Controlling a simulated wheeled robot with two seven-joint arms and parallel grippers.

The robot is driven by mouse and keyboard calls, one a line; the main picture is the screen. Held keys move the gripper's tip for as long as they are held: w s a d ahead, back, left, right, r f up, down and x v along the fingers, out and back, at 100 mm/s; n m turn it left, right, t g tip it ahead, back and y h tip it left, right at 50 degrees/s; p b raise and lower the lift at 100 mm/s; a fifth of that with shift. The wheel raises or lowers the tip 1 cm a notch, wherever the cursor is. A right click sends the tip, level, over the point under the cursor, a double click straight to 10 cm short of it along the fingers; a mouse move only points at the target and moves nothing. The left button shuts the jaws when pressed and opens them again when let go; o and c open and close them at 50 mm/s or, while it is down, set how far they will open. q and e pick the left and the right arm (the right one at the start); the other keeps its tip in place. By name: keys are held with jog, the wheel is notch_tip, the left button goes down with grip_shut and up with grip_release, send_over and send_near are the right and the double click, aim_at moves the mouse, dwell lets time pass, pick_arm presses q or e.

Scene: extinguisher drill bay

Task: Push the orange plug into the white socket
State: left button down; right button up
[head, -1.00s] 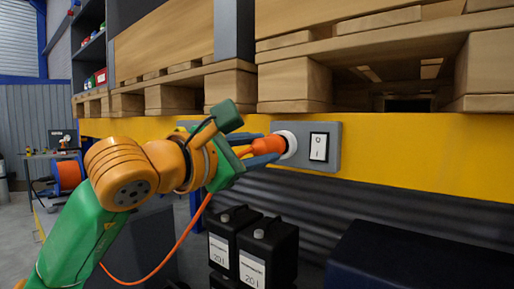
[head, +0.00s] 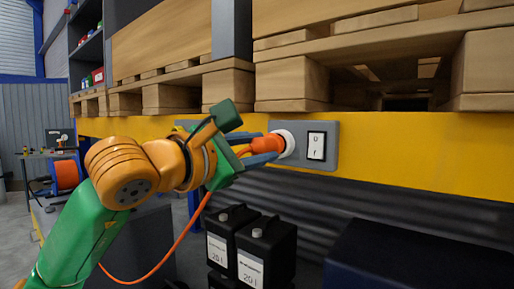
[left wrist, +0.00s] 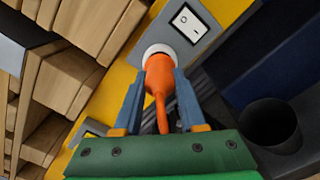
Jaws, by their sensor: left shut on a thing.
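The orange plug (head: 266,145) is between the blue-grey fingers of my left gripper (head: 272,150), which is shut on it. It also shows in the left wrist view (left wrist: 159,76), with its orange cord running back toward the wrist. The plug's front end is at the round white socket (head: 288,141) on a grey plate. In the left wrist view the socket's white ring (left wrist: 159,51) shows around the plug's front. The plug's front is hidden there, so I cannot tell how deep it sits. My right gripper is not in view.
A rocker switch (head: 317,146) sits right of the socket on the same plate, on a yellow beam (head: 420,150). Wooden pallets (head: 290,85) are above. Black canisters (head: 266,250) stand below. The orange cord (head: 180,237) hangs under my arm. A dark blue box (head: 420,258) is at lower right.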

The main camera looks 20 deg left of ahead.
pick_arm(q)
jog(key=shift+p+x, duration=0.3)
jog(key=shift+x, duration=0.5)
dwell(0.4)
jog(key=shift+r, duration=0.1)
dwell(0.4)
jog(key=c, duration=0.7)
grip_release()
jog(key=o, duration=0.3)
jog(key=shift+w+d, duration=0.1)
jog(key=shift+w, duration=0.15)
